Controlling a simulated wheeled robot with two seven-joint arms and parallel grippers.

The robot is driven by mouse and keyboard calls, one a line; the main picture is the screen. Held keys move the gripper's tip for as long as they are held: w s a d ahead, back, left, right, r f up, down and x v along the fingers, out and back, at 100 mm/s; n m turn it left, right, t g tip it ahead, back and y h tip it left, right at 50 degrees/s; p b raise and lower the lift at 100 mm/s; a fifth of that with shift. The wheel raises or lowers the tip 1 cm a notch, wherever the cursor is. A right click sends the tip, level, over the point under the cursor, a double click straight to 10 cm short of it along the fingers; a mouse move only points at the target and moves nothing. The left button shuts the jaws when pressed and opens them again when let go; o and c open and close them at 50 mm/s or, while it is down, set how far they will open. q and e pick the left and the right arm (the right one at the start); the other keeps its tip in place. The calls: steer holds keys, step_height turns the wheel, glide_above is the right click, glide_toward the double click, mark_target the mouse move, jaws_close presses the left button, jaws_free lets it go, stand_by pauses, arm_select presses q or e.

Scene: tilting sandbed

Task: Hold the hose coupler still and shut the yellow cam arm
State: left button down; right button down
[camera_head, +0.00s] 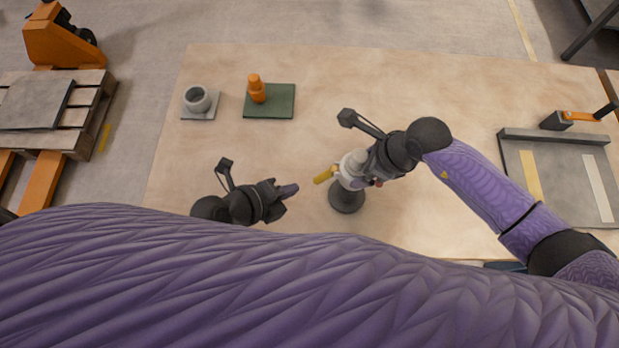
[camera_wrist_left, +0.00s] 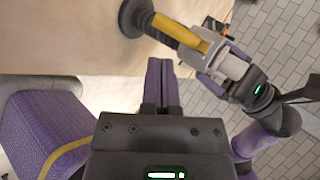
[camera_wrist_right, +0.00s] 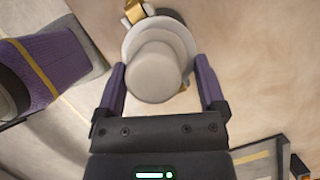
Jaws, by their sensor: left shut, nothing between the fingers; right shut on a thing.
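The pale grey hose coupler (camera_head: 354,163) stands on a dark round-based stand (camera_head: 346,197) near the table's front edge. My right gripper (camera_wrist_right: 158,78) is shut on the coupler, one purple finger on each side of its body. The yellow cam arm (camera_head: 325,174) sticks out from the coupler to the left in the head view. It also shows as a yellow bar in the left wrist view (camera_wrist_left: 180,33); the right wrist view shows only small yellow parts behind the coupler. My left gripper (camera_head: 291,190) is shut and empty, left of the cam arm and apart from it.
A grey ring-shaped part (camera_head: 197,98) on a pale plate and an orange fitting (camera_head: 256,88) on a green mat (camera_head: 283,103) stand at the back left. A grey tray (camera_head: 557,180) with two strips lies at the right. The table (camera_head: 400,80) behind the coupler is clear.

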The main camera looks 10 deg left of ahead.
mark_target(322, 178)
arm_select(q)
steer(key=x, duration=0.5)
steer(key=shift+w+d+r, duration=0.15)
steer(key=shift+w+d, duration=0.25)
steer(key=shift+d, duration=0.05)
steer(key=shift+w+d+f, duration=0.25)
steer(key=shift+d+f, duration=0.05)
steer(key=shift+d, duration=0.05)
steer(key=shift+d+f, duration=0.3)
steer(key=shift+f, duration=0.05)
arm_select(e)
steer(key=shift+s+a, duration=0.1)
steer(key=shift+s, duration=0.1)
arm_select(q)
steer(key=shift+w+d+r, duration=0.1)
steer(key=shift+r, duration=0.75)
arm_select(e)
steer(key=shift+f, duration=0.1)
